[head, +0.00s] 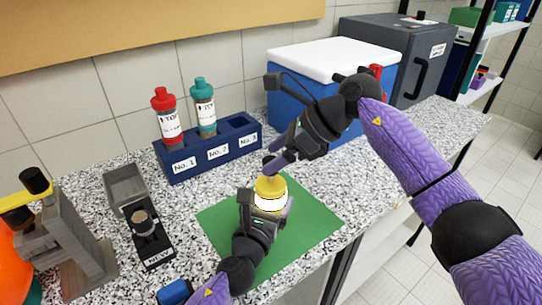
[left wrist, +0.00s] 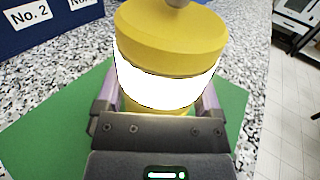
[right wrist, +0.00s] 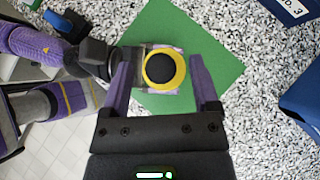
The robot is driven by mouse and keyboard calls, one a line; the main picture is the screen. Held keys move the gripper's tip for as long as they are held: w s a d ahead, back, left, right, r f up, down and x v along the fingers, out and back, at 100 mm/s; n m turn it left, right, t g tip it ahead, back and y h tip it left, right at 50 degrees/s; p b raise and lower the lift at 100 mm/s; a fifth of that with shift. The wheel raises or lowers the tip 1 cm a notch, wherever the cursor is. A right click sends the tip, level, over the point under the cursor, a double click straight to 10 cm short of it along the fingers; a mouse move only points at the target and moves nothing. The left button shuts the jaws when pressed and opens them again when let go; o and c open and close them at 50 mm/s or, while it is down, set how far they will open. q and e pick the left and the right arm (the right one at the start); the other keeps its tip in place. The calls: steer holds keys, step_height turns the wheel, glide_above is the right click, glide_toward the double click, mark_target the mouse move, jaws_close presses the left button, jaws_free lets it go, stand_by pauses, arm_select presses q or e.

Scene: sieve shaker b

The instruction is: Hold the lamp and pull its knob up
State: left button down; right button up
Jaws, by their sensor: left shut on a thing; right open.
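The lamp (head: 270,196) is a yellow cylinder with a glowing white band, standing upright on a green mat (head: 313,222). It also shows large in the left wrist view (left wrist: 165,85). My left gripper (left wrist: 160,105) is shut on the lamp's lower body, one finger on each side. The knob on top is dark in the right wrist view (right wrist: 161,67) and only its underside shows in the left wrist view (left wrist: 177,3). My right gripper (right wrist: 164,85) is open above the lamp, pointing down, with its fingers on either side of the knob in that view.
A blue rack (head: 207,150) with a red-capped bottle (head: 167,117) and a teal-capped bottle (head: 203,107) stands behind the mat. A blue cooler (head: 287,105) with a white lid is behind my right arm. A scale-like device (head: 147,228) stands left of the mat.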

steer(key=v, duration=1)
steer(key=shift+d+r, duration=0.25)
arm_select(q)
jaws_free()
steer(key=v, duration=1.2)
arm_select(e)
steer(key=shift+f, duration=0.1)
